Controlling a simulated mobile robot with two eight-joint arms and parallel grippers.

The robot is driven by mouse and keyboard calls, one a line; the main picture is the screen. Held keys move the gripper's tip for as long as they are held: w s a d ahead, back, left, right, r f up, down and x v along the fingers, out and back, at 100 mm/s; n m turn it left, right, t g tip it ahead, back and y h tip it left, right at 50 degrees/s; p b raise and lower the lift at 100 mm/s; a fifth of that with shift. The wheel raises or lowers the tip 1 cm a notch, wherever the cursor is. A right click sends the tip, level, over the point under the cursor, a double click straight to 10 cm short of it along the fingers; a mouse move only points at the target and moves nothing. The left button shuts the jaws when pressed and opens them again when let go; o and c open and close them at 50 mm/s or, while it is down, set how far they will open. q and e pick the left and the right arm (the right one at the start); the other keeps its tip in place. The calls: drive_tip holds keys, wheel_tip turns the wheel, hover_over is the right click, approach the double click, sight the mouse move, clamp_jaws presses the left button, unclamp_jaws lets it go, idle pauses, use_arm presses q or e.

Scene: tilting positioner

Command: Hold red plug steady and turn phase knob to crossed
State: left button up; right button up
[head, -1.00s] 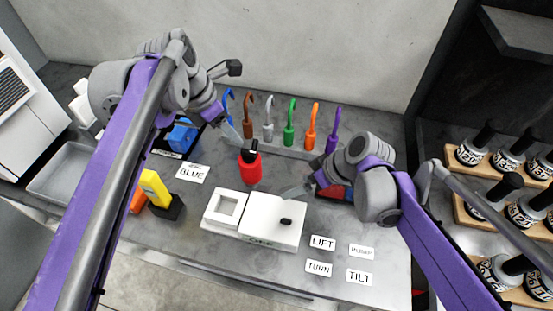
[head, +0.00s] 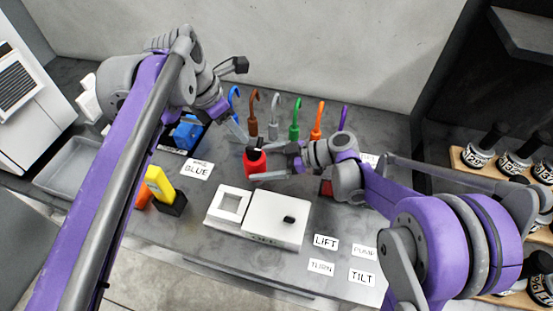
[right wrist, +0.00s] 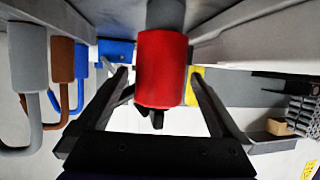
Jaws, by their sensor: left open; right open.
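In the right wrist view the red plug (right wrist: 162,70) appears between the two spread fingers (right wrist: 160,85), with a visible gap on each side. A small black knob (head: 289,219) sits on the white box (head: 262,232); its marking is too small to read.
Several coloured hooks (head: 295,120) stand in a row along the back. A yellow block (head: 159,184) and a grey tray (head: 68,167) are at left. Label cards such as LIFT (head: 325,242) lie at front right. Table space left of the white box is partly clear.

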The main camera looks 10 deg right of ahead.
sight(253, 149)
drive_tip(key=x, duration=0.5)
use_arm(q)
drive_tip(key=shift+c, duration=0.2)
use_arm(e)
drive_tip(key=c, duration=1.5)
drive_tip(key=shift+c, duration=0.2)
use_arm(q)
drive_tip(key=w+d+r+m+g+y, duration=0.2)
drive_tip(key=d+r+m+y, duration=0.15)
drive_tip(key=m, duration=0.65)
wheel_tip(253, 149, down, 13)
drive_tip(key=shift+r, duration=0.15)
clamp_jaws()
